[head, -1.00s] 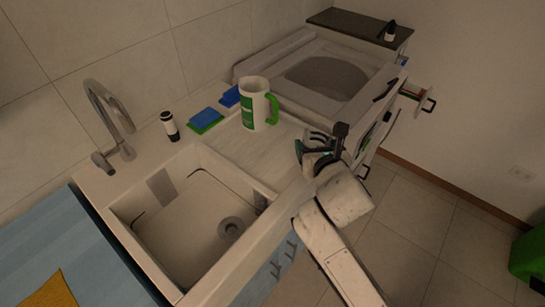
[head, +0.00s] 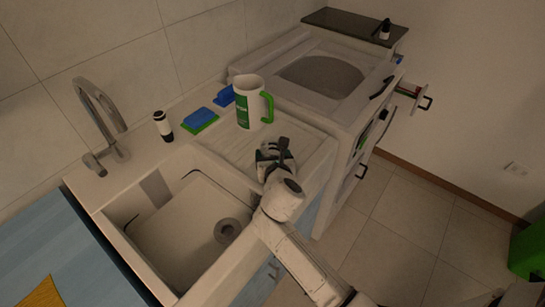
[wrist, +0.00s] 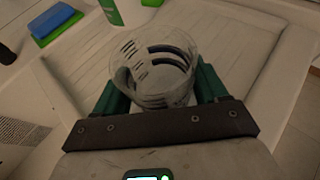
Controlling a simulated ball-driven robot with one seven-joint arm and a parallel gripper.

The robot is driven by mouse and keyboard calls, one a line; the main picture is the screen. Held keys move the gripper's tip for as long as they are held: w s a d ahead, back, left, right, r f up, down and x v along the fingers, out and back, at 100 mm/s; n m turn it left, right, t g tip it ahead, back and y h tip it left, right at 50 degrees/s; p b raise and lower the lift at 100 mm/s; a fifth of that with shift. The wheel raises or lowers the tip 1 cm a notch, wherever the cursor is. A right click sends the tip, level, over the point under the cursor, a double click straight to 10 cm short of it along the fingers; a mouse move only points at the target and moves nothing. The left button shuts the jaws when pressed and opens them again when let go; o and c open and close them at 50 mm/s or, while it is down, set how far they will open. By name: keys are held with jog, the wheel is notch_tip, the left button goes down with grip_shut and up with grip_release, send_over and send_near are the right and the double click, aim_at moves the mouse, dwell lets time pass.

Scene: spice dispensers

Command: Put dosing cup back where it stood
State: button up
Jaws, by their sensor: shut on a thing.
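The dosing cup (wrist: 152,68) is a clear, see-through cup with dark markings. It sits between the green fingers of my gripper (wrist: 160,88) in the wrist view, and the gripper is shut on it. The cup's open rim faces the wrist camera. In the head view my gripper (head: 272,152) is over the front part of the ribbed drainboard (head: 230,142), just right of the sink basin. The cup itself cannot be made out there, and its height above the drainboard is hard to tell.
A white-and-green jug (head: 248,102) with a green handle stands on the drainboard behind my gripper. Blue-and-green sponges (head: 200,120) and a dark-capped bottle (head: 163,126) stand left of it. The sink (head: 185,230) lies left. Drainboard around my gripper is free.

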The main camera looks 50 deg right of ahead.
jog(key=shift+f, duration=0.2)
jog(key=shift+f, duration=0.15)
jog(key=o, duration=1.2)
jog(key=shift+c, duration=0.2)
jog(key=v, duration=1.2)
